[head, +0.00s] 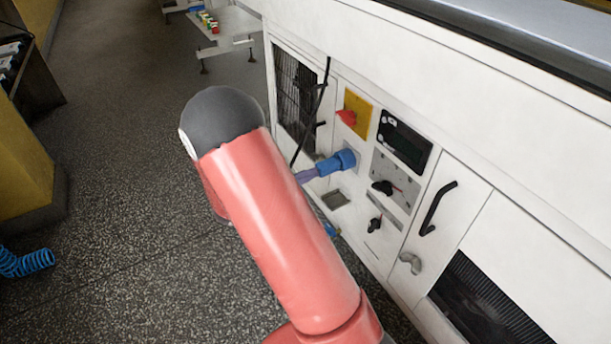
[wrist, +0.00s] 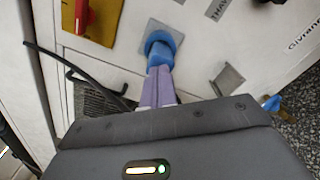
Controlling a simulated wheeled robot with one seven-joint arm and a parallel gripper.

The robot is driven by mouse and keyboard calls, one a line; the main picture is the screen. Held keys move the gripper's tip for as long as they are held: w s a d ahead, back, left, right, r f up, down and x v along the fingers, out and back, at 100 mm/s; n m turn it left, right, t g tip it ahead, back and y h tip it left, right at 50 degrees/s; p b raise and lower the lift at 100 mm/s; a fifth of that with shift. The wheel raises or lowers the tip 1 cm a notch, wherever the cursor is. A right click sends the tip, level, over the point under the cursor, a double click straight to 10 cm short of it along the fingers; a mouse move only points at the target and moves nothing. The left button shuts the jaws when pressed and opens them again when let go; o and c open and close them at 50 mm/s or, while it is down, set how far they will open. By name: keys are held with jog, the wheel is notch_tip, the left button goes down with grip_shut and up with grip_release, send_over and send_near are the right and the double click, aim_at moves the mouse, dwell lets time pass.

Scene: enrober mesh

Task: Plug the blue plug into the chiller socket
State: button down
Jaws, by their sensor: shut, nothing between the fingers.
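The blue plug (head: 326,165) is at the blue socket (head: 345,158) on the white machine front, in line with it and sticking out. In the wrist view the plug (wrist: 157,65) meets the wider blue collar of the socket (wrist: 161,41), which sits on a grey square plate. I see no gap between them, but cannot tell how deep the plug sits. My gripper (head: 306,175) is at the plug's outer end. In the wrist view my gripper's purple-grey fingers (wrist: 158,82) are shut with nothing between them, tips at or touching the plug's back.
A yellow plate with a red switch (head: 346,117) is above the socket. A black cable (head: 312,115) hangs left of it. Black knobs (head: 382,187) and a door handle (head: 437,208) stick out to the right. A blue coiled hose (head: 26,263) lies at far left.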

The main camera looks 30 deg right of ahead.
jog(key=shift+d, duration=0.15)
jog(key=shift+a, duration=5.1)
jog(key=s+d+r+m+g+y, duration=0.25)
jog(key=s+r+m+y, duration=0.35)
jog(key=s+y, duration=0.55)
jog(key=s+a+r+m+t+y, duration=0.2)
jog(key=s+a+r+t+y, duration=0.4)
jog(key=s+a+r+t, duration=0.1)
jog(key=shift+s+r+b, duration=0.35)
jog(key=shift+s+b, duration=0.1)
jog(key=shift+s, duration=0.4)
jog(key=c, duration=2.2)
grip_release()
jog(key=shift+t+y, duration=0.25)
